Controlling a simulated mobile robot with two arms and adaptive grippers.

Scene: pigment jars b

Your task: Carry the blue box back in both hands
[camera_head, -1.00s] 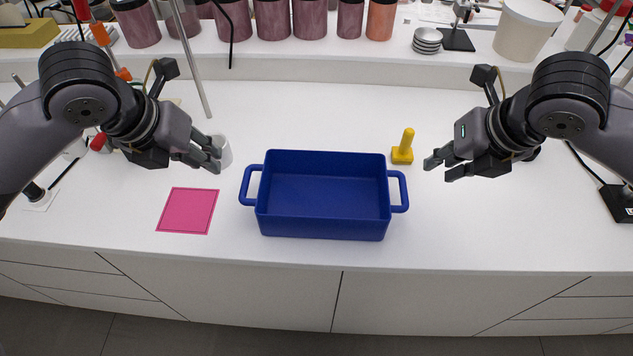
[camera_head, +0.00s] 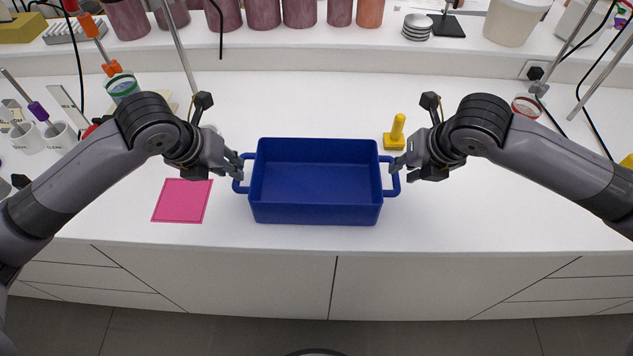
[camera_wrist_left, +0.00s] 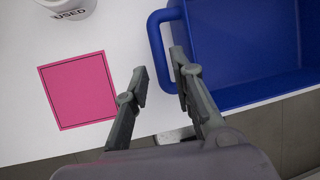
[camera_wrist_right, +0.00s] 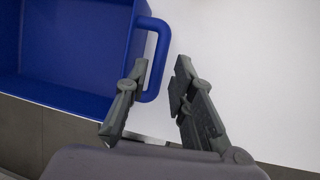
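The blue box (camera_head: 316,214) stands upright and empty on the white counter, with a loop handle on its left and right ends. My left gripper (camera_head: 238,168) is open at the left handle (camera_wrist_left: 158,50). In the left wrist view its fingers (camera_wrist_left: 158,80) are spread, with the handle's lower part between or just ahead of them. My right gripper (camera_head: 402,168) is open at the right handle (camera_wrist_right: 157,60). In the right wrist view its fingers (camera_wrist_right: 160,82) are spread on either side of the handle's line. Neither gripper is closed on a handle.
A pink square (camera_head: 182,201) lies left of the box. A yellow peg-like object (camera_head: 395,134) stands behind its right end. A cup marked USED (camera_wrist_left: 68,8) is near the left gripper. Jars line the raised shelf behind.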

